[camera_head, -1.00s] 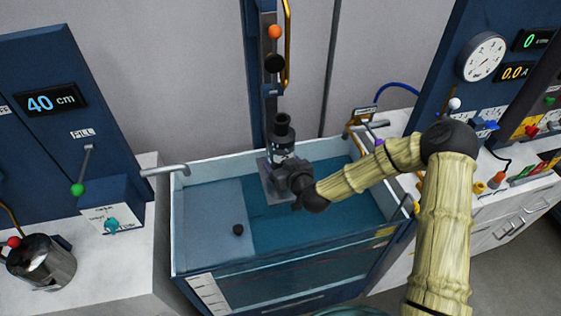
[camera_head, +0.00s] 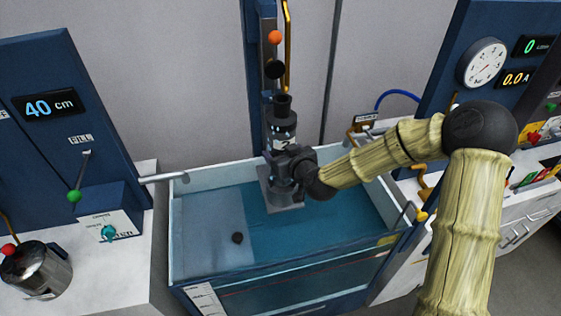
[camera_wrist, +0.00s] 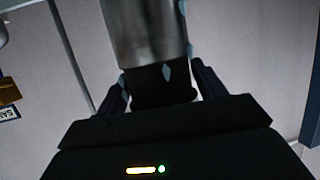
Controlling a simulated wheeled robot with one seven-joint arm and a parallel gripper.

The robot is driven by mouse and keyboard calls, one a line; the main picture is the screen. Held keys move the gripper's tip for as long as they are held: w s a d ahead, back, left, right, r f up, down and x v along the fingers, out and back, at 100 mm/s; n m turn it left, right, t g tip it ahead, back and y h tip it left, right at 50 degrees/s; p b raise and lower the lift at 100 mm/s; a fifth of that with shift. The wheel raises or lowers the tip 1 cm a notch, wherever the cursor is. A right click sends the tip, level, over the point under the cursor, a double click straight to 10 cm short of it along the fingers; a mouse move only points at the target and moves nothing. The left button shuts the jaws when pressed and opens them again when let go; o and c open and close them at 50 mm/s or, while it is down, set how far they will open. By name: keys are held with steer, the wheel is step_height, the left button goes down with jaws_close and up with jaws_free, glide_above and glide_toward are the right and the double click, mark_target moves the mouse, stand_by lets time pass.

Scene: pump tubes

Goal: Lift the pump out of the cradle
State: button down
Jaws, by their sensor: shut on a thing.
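The pump (camera_head: 282,130) is a dark grey cylinder with a black neck on top and a number label. It stands upright above the cradle (camera_head: 267,199), a grey square base in the water tank. My gripper (camera_head: 288,165) is shut on the pump's lower part from the right. In the wrist view, the grey pump body (camera_wrist: 145,30) rises above a black band held between my gripper's fingers (camera_wrist: 160,85). Pale drops show on the pump. My gripper hides part of the cradle and the pump's lower end.
A blue post (camera_head: 258,60) with an orange ball stands behind the pump. A tap spout (camera_head: 165,177) reaches over the tank's left rim. Counters flank both sides.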

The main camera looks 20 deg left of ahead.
steer(key=shift+w+r, duration=0.1)
steer(key=shift+r, duration=1.25)
steer(key=shift+w, duration=0.1)
